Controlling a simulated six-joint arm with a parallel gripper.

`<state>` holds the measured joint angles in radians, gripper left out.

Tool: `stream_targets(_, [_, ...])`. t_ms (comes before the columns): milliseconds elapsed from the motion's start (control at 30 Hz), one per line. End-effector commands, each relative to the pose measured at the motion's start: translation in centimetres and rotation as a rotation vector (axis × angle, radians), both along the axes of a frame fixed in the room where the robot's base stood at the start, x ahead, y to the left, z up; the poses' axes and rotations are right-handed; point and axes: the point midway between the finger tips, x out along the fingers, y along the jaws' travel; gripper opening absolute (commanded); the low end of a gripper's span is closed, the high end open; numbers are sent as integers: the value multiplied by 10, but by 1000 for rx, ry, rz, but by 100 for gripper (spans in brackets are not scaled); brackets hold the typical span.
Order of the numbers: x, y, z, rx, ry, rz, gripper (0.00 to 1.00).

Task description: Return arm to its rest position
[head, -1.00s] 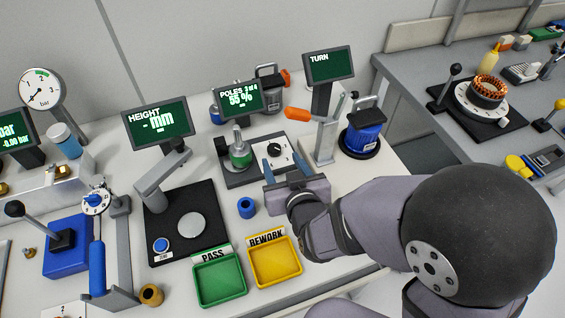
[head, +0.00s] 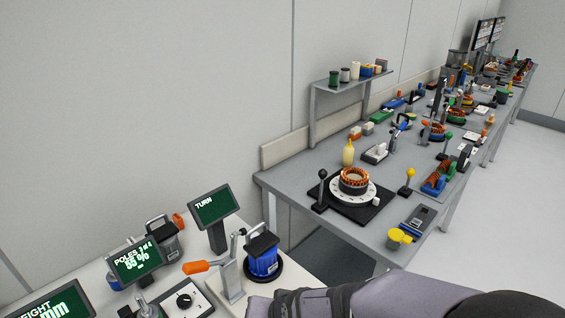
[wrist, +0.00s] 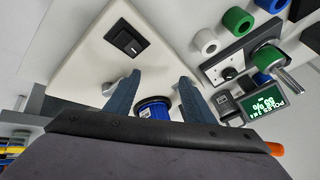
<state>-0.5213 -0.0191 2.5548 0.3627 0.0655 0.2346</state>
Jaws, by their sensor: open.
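My gripper (wrist: 158,92) is open in the wrist view, its two blue-grey fingers spread wide with nothing held. The blue stator housing (wrist: 152,108) shows in the gap between the fingers, lying beyond them; I cannot tell how far. In the head view the blue housing (head: 264,258) stands upright on a dark round base on the near bench, beside a grey post with an orange-handled lever. My arm (head: 375,298) crosses the bottom edge there; the gripper's fingers do not show in that view.
The TURN screen (head: 214,206) and the POLES screen (head: 136,260) stand on the near bench. A second bench (head: 283,184) with a copper-wound stator (head: 354,180) on a white dial runs back to the right. Open floor (head: 520,180) lies right of it. The wrist view shows a black switch (wrist: 127,41).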

Motion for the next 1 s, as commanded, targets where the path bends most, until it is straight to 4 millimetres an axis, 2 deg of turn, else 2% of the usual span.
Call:
stream_targets(33, [-3, -24, -2, -30, 49, -17, 49])
stream_targets(200, [-30, -94, -15, -156, 207, 10, 49])
stream_targets(300, [-50, -131, -19, -220, 294, 32, 49])
stream_targets(400, [-68, -158, -20, -266, 368, 49, 49])
stream_targets(500, [-81, -175, -20, -294, 418, 61, 49])
stream_targets(600, [-88, -184, -19, -307, 443, 68, 49])
stream_targets(1000, [-90, -185, -19, -311, 450, 71, 49])
